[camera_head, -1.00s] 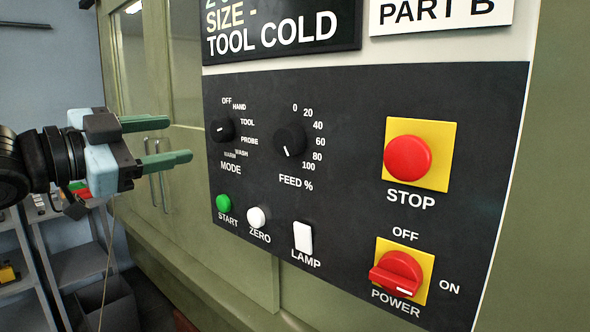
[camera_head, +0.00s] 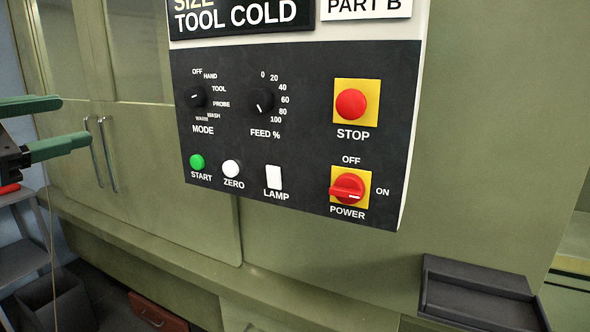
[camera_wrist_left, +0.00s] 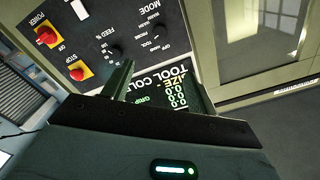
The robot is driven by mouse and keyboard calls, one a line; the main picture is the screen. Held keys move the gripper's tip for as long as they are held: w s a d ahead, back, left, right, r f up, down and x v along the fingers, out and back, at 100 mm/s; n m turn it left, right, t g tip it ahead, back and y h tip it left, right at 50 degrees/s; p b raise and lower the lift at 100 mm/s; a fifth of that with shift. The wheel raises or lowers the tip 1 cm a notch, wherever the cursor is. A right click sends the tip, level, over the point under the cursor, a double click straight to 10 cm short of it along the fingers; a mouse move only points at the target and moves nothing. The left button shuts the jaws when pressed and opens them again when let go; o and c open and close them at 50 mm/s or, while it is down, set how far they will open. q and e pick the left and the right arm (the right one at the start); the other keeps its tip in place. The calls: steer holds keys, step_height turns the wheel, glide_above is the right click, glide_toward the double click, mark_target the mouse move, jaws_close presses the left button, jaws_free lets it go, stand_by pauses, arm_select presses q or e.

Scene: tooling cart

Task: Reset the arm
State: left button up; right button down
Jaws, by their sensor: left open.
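My left gripper (camera_head: 52,127) is at the left edge of the head view, partly cut off. Its two green fingers are apart, with nothing between them. It is left of the black control panel (camera_head: 315,150) and apart from it. In the left wrist view the fingers (camera_wrist_left: 158,88) show in front of the panel and the dark display (camera_wrist_left: 170,98). The panel carries a mode knob (camera_head: 195,97), a feed knob (camera_head: 262,101), a green start button (camera_head: 197,162), a red stop button (camera_head: 351,104) and a red power switch (camera_head: 347,188). My right gripper does not show.
The green machine (camera_head: 480,120) fills most of the view. Its door handles (camera_head: 100,155) are near my left gripper. A dark tray (camera_head: 480,290) juts out at the lower right. A grey shelf (camera_head: 25,240) and a dark bin (camera_head: 55,300) stand at the lower left.

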arm_select(q)
steer(key=w+d+f+n+g, duration=0.1)
steer(key=w+d+f, duration=0.15)
steer(key=f, duration=0.65)
steer(key=w+d+f+n, duration=0.1)
steer(key=w+f, duration=0.2)
steer(key=f, duration=0.7)
steer(key=w+d+f+n+g, duration=0.1)
steer(key=w+f, duration=0.2)
steer(key=f, duration=0.6)
steer(key=s+d+f+n+g+y, duration=0.1)
steer(key=s+f, duration=0.2)
steer(key=f, duration=0.7)
steer(key=s+d+f+n+y, duration=0.1)
steer(key=s+d+f+n, duration=0.15)
steer(key=f, duration=0.75)
steer(key=s+d+f+n+g+y, duration=0.1)
steer(key=s+d+f+g, duration=0.1)
steer(key=s+f, duration=0.8)
steer(key=s+d+f+n+g+y, duration=0.2)
steer(key=s+f, duration=0.9)
steer(key=s, duration=0.3)
steer(key=shift+s+f, duration=0.2)
steer(key=shift+f, duration=0.1)
